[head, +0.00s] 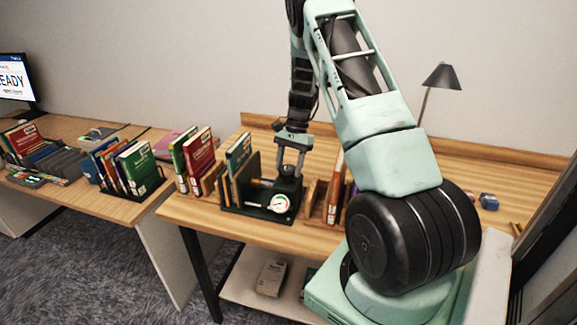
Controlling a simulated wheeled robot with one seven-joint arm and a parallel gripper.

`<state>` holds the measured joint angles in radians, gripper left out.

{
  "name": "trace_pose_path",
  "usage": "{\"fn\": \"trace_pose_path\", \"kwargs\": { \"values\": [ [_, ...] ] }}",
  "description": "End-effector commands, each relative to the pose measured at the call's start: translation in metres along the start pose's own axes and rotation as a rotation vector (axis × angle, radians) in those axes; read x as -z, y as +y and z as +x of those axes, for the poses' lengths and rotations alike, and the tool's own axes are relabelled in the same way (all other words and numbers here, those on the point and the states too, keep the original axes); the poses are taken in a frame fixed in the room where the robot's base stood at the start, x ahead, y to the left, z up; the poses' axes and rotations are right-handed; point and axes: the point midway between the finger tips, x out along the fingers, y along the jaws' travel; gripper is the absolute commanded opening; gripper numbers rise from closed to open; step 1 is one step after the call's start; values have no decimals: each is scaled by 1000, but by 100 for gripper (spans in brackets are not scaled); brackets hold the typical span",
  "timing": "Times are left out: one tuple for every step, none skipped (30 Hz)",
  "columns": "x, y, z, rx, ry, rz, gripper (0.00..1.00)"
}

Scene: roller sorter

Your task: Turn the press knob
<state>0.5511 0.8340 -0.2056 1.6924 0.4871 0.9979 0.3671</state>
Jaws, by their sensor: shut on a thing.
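The press (258,208) stands on the wooden desk in the head view. It has a dark green base, upright plates on its left with books by them, and a round white gauge (280,203) on its front. My gripper (289,172) comes down from above over the right part of the press, just behind and above the gauge. Its two fingers reach the dark block there and are shut on the press knob. The knob itself is mostly hidden between the fingers, so its turn angle cannot be seen.
Upright books (193,158) stand left of the press, and a brown book (334,190) stands close on its right. A lamp (441,77) and small blue items (489,201) are at the back right. My arm hides the desk's right middle. A lower shelf holds a grey box (271,278).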

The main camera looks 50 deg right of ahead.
Motion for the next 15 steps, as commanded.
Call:
{"fn": "trace_pose_path", "kwargs": {
  "values": [
    [0, 0, 0, 16, 0, 37, 29],
    [0, 1, 0, 25, 0, 59, 29],
    [0, 1, 1, 38, 0, 90, 29],
    [0, 1, 1, 46, 0, 110, 29],
    [0, 1, 1, 54, 0, 130, 29],
    [0, 1, 0, 66, 0, 156, 29],
    [0, 2, 0, 73, 0, 174, 29],
    [0, 2, 0, 79, 0, 192, 29],
    [0, 2, 0, 89, 0, 213, 29],
    [0, 2, 0, 95, 1, 228, 29],
    [0, 2, 0, 101, 1, 242, 29],
    [0, 2, 0, 107, 1, 257, 29],
    [0, 2, 0, 112, 0, 268, 29],
    [0, 2, 0, 116, 0, 279, 29],
    [0, 2, 0, 122, 0, 293, 29]
  ]
}}
